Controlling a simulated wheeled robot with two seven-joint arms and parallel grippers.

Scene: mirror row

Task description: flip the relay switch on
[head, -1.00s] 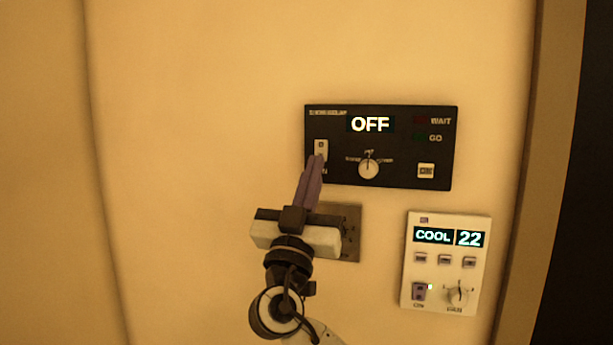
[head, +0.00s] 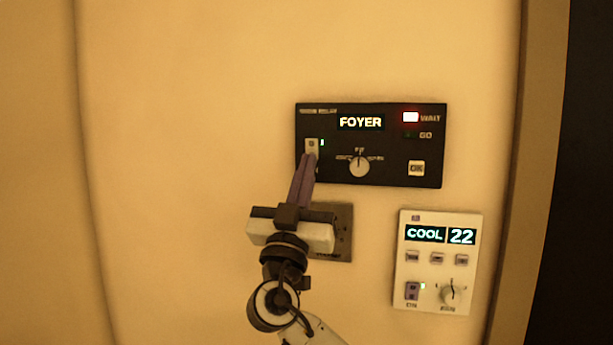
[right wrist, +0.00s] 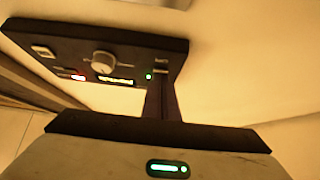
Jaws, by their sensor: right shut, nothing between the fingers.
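The relay panel (head: 395,172) is a black box on the wall. Its display reads FOYER, the WAIT lamp (head: 410,117) glows red-white, and GO is dark. The white relay switch (head: 312,145) is at its left, with a small lit green mark beside it. My right gripper (head: 308,158) is shut and empty, its purple fingertips at the lower part of the switch; I cannot tell if they touch. In the right wrist view the panel (right wrist: 125,50) appears turned over, with the fingers reaching its edge near a green light. My left gripper is not in view.
A white thermostat panel (head: 405,270) reading COOL 22 is at the lower right. A grey plate (head: 344,225) is on the wall behind my right gripper. A door frame edge (head: 530,180) stands at the right. The wall at left is bare.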

